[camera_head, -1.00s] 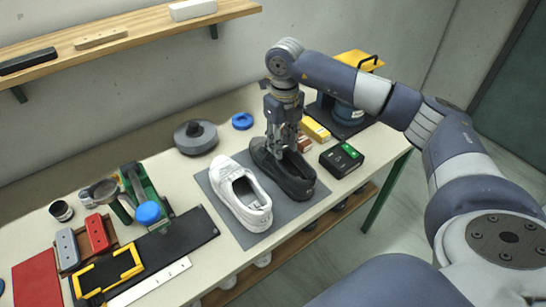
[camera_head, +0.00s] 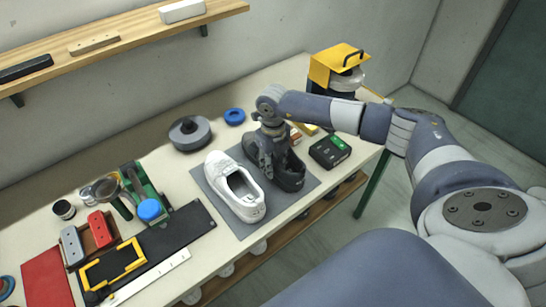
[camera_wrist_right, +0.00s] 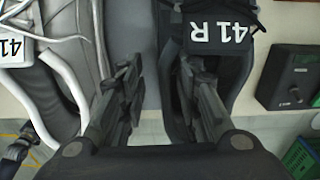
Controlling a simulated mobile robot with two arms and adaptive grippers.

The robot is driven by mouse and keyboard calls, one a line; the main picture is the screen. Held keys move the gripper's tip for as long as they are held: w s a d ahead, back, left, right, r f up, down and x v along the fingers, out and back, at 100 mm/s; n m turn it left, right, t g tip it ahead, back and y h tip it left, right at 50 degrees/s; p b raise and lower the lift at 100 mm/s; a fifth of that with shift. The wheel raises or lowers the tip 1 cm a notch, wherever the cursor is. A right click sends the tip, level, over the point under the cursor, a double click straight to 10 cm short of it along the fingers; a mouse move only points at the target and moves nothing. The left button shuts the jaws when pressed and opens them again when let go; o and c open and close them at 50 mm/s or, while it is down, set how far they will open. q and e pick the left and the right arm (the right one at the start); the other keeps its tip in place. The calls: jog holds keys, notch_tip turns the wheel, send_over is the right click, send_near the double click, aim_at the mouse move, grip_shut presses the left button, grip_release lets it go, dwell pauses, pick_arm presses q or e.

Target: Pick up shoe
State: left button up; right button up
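A black shoe (camera_head: 291,177) lies on the grey mat (camera_head: 238,225), to the right of a white shoe (camera_head: 238,192). My right gripper (camera_head: 268,172) points down at the black shoe and covers part of it. In the right wrist view, this gripper (camera_wrist_right: 160,100) is open, with its fingers apart. The black shoe (camera_wrist_right: 232,65), with a "41 R" tag, shows there; its left side wall is between the fingers, and the right finger is over the shoe's opening. Contact cannot be told. The white shoe (camera_wrist_right: 65,85) is left of the fingers. My left gripper is not in view.
A black box with a green display (camera_head: 330,151) stands right of the black shoe. A grey round pot (camera_head: 190,134) and a blue ring (camera_head: 234,116) are behind the mat. A black board (camera_head: 180,235) with tools lies left. A wooden shelf (camera_head: 130,28) is on the wall.

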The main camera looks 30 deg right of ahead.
jog(key=shift+c, duration=1.1)
grip_shut()
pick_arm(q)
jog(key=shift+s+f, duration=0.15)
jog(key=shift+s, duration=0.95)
pick_arm(e)
jog(key=shift+r, duration=0.1)
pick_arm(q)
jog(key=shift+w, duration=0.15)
